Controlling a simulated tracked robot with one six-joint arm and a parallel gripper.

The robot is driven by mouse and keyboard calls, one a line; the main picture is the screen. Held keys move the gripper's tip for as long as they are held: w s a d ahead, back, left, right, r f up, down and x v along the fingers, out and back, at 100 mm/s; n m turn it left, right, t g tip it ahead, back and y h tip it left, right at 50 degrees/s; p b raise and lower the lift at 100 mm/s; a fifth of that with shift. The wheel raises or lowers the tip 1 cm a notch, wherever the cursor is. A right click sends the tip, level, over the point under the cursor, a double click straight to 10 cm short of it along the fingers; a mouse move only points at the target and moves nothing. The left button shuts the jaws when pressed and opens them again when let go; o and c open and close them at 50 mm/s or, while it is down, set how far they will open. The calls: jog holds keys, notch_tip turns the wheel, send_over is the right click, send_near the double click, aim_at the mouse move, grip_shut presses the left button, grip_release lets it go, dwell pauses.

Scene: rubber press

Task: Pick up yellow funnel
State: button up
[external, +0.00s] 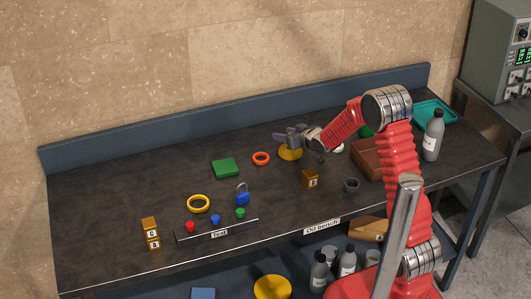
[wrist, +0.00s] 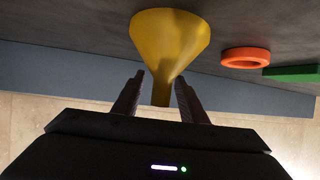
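The yellow funnel (external: 290,153) stands on the dark bench top, toward the back and right of the middle. In the external view my gripper (external: 281,137) is over it and hides part of it. In the wrist view the funnel (wrist: 168,42) has its wide mouth on the bench and its narrow spout between the two fingers of my gripper (wrist: 160,82). The fingers are apart, with a visible gap on the left of the spout. The right finger is close to the spout; I cannot tell whether it touches.
An orange ring (external: 261,158) and a green block (external: 226,168) lie left of the funnel. The back rail (external: 235,116) runs behind.

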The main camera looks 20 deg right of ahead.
jog(key=shift+c, duration=0.5)
grip_shut()
